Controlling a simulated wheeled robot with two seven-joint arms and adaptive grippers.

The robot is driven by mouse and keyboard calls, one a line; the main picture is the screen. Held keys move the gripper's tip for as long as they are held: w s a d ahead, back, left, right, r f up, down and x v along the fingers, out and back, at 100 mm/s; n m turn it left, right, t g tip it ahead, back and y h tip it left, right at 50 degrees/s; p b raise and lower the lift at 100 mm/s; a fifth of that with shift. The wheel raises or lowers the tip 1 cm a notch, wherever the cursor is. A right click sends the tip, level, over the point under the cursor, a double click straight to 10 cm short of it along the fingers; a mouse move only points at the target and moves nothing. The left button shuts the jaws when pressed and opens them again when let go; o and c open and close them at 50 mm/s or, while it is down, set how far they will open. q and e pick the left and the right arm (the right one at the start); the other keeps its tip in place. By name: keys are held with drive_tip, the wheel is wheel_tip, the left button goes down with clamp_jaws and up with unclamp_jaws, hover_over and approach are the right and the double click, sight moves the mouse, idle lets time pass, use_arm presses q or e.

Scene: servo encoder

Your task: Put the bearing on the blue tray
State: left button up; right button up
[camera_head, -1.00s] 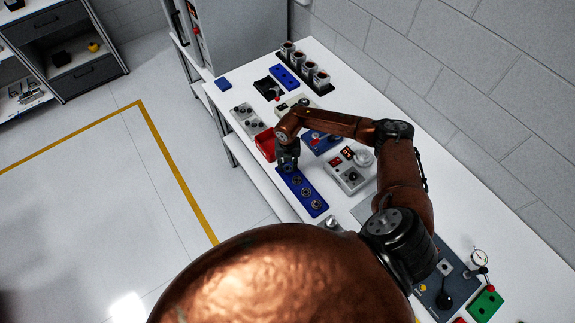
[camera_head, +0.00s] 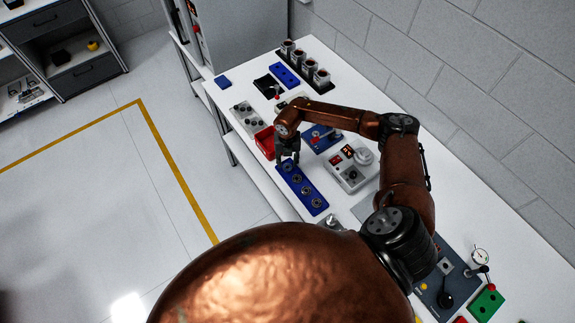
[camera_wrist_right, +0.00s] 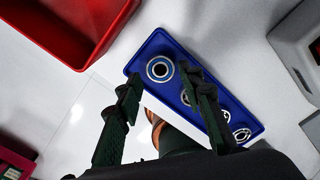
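The blue tray (camera_head: 310,197) lies near the front edge of the white table, with several bearings in a row on it. The bearing (camera_wrist_right: 160,69) at the tray's far end, by the red bin, lies flat on the tray in the right wrist view. My right gripper (camera_head: 288,160) is above that end, fingers apart and pointing down. In the wrist view, the fingers of my right gripper (camera_wrist_right: 162,78) are spread with nothing held between them. The right finger partly covers another bearing (camera_wrist_right: 186,97). My left gripper is not in view.
A red bin (camera_head: 265,142) stands close to the tray's far end; it also fills the wrist view's upper left. A grey device with a red display (camera_head: 350,168) stands right of the tray. The floor in front of the table is clear.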

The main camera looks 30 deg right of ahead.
wheel_tip(320, 180, up, 9)
drive_tip(key=b, duration=0.2)
drive_tip(key=shift+r, duration=0.2)
